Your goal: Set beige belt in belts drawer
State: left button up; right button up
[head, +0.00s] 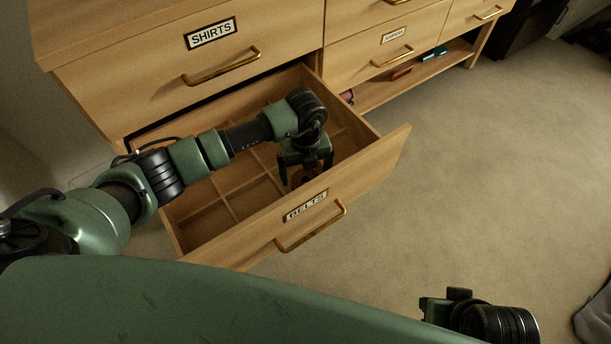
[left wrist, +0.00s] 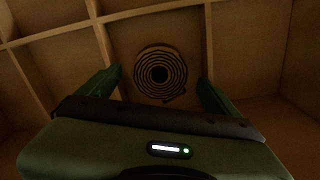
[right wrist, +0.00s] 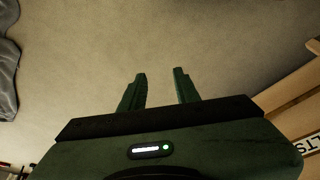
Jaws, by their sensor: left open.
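The belts drawer (head: 213,227) is pulled open, with a label reading BELTS on its front and a grid of compartments inside. A coiled belt (left wrist: 160,73) lies in one compartment in the left wrist view; it looks brown in the dim light. My left gripper (head: 305,168) is down inside the drawer near its right end. Its fingers are open, one on each side of the coil in the left wrist view, with gaps between. In the head view the gripper mostly hides the belt. My right gripper (right wrist: 159,73) is open and empty above the carpet.
The closed shirts drawer (head: 160,85) is above the open one. A low shelf (head: 400,85) to the right holds a few small items. Dark grey cloth (right wrist: 8,65) lies on the floor. The carpet (head: 480,170) right of the drawer is clear.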

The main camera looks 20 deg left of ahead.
aim_at(306, 179)
pick_arm(q)
notch_tip(306, 179, up, 4)
jog(key=shift+r+p, duration=0.25)
jog(key=shift+p, duration=0.2)
jog(key=shift+r+p, duration=0.35)
jog(key=shift+r, duration=1.7)
pick_arm(e)
jog(key=shift+w+f, duration=0.55)
jog(key=shift+f, duration=0.35)
